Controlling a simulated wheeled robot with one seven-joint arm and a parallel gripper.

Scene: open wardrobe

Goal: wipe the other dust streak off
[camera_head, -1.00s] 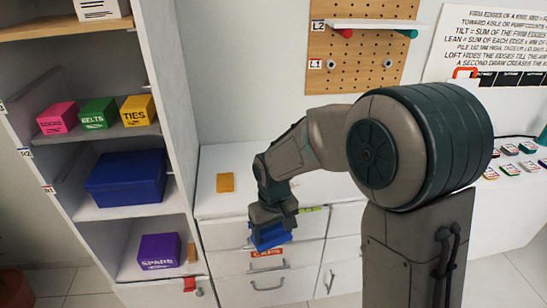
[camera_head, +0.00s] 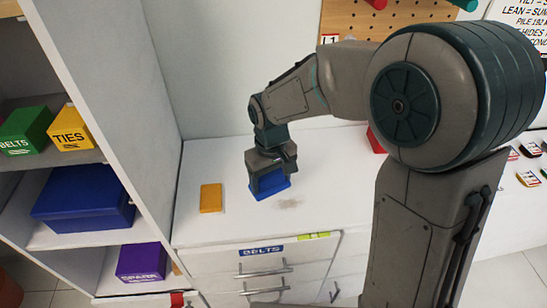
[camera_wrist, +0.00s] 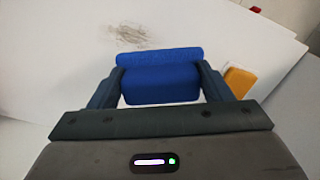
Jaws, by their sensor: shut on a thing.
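My gripper (camera_head: 269,184) is shut on a blue block-shaped wiper (camera_head: 271,189), held at or just above the white dresser top. The wiper also shows between the fingers in the wrist view (camera_wrist: 160,78). A faint brownish-grey dust streak (camera_head: 289,203) lies on the dresser top, just to the right of the wiper and nearer the front edge. In the wrist view the streak (camera_wrist: 128,36) is beyond the wiper, a little to the left, apart from it. Whether the wiper touches the surface I cannot tell.
A yellow-orange block (camera_head: 211,198) lies on the dresser top (camera_head: 232,222) left of my gripper. The open wardrobe's side wall (camera_head: 130,100) stands further left. A red thing (camera_head: 376,141) sits behind my arm. A drawer labelled BELTS (camera_head: 262,250) is below the top.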

